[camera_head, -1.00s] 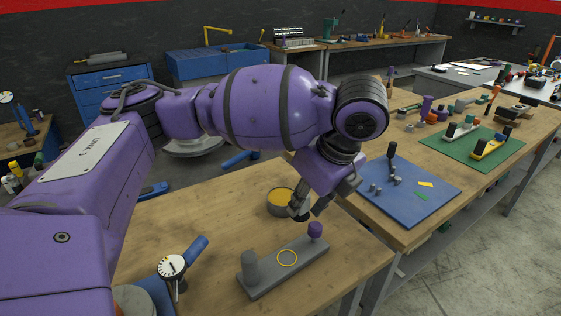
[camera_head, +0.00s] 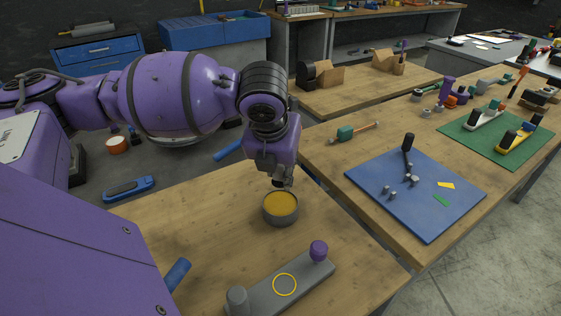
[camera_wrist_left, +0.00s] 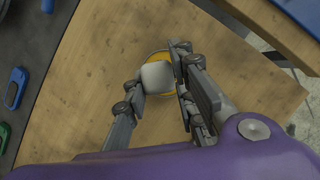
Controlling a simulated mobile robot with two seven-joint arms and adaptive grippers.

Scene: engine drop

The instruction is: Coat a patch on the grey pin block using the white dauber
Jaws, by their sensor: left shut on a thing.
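The grey pin block (camera_head: 263,299) lies near the front of the wooden table, with a yellow ring (camera_head: 285,285) marking a patch on its top. A grey pin (camera_head: 237,298) stands at its left end and a purple knob (camera_head: 318,250) at its right end. A round tin (camera_head: 281,215) of yellow paste stands behind the block. My left gripper (camera_head: 282,182) is just above the tin's far side. In the left wrist view it is shut on the white dauber (camera_wrist_left: 157,77), whose head overlaps the tin (camera_wrist_left: 160,54). Contact with the paste cannot be told. My right gripper is not visible.
A blue mat (camera_head: 385,190) with small grey parts lies on the neighbouring table to the right. A green mat (camera_head: 480,140) with tools lies beyond it. A blue handle (camera_head: 178,274) is at the left. Bare tabletop (camera_head: 185,225) lies left of the tin.

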